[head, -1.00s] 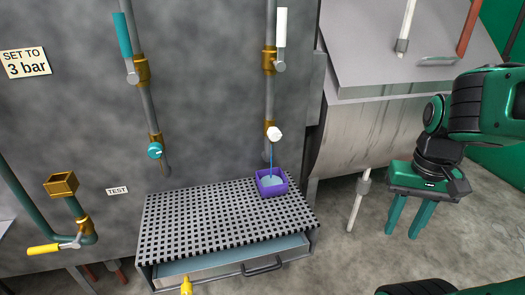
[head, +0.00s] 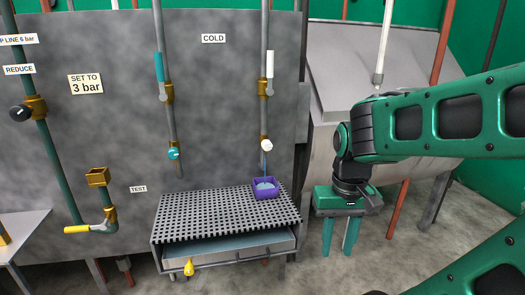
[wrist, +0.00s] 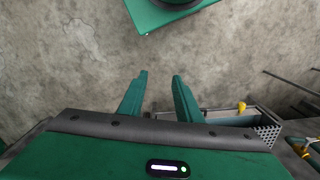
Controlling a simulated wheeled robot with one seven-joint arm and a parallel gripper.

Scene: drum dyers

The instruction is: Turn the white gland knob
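The white gland knob (head: 266,145) sits at the lower end of the right pipe, under the brass valve body (head: 268,88) with the white lever (head: 270,64). A thin blue stream falls below it into the purple tub (head: 265,188) on the grating. My gripper (head: 338,250) hangs in front of the grey machine, to the right of the knob and lower in the picture, apart from it. Its two green fingers point down and are spread with nothing between them. The wrist view shows the open fingers (wrist: 156,75) over bare floor. The knob is not seen there.
A perforated grating (head: 225,212) over a drawer-like tray with a yellow tap (head: 189,268) juts out below the pipes. A teal knob (head: 173,153) and teal lever (head: 159,67) are on the left pipe. Concrete floor is clear beneath my gripper.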

